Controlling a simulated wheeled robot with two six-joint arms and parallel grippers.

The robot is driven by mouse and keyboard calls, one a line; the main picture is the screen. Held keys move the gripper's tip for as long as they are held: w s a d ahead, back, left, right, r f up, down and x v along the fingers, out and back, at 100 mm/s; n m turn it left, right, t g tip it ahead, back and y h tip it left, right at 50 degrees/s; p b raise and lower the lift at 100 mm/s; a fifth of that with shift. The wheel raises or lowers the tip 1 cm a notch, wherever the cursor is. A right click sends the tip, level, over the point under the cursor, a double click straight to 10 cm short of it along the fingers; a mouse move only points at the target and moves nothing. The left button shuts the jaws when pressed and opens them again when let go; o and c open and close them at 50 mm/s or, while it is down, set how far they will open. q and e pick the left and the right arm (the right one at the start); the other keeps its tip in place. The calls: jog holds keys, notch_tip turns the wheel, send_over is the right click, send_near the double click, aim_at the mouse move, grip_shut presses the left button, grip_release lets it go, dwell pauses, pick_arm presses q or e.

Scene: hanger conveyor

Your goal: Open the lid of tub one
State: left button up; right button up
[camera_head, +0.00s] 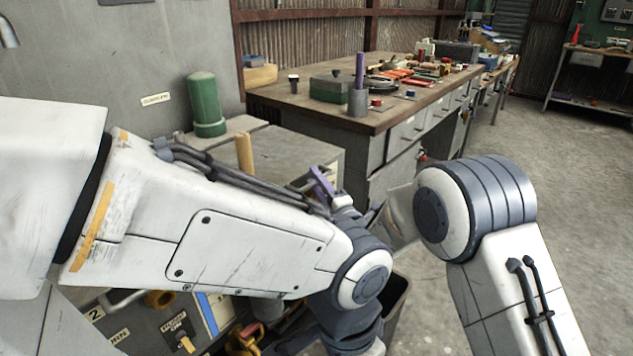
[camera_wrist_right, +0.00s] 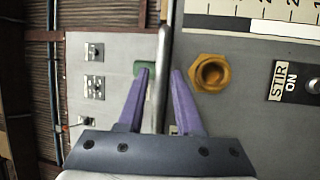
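My right gripper (camera_head: 322,185) shows in the head view as purple fingers, partly hidden behind my left forearm. In the right wrist view the gripper (camera_wrist_right: 160,72) is open. Its purple fingers stand on either side of a pale metal bar (camera_wrist_right: 161,80) at the edge of a grey panel. I cannot tell whether they touch it. A grey box-like unit (camera_head: 300,150) with a flat top stands behind my left arm. Which tub is tub one, and its lid, I cannot make out. My left gripper is out of view.
A brass nut (camera_wrist_right: 211,72) and a "STIR ON" label (camera_wrist_right: 296,82) sit right of the fingers. A green cylinder (camera_head: 205,105) and a wooden handle (camera_head: 244,155) stand behind my left arm. A cluttered workbench (camera_head: 390,118) is behind. Floor at right is clear.

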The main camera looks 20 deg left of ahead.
grip_shut()
dwell(1.2)
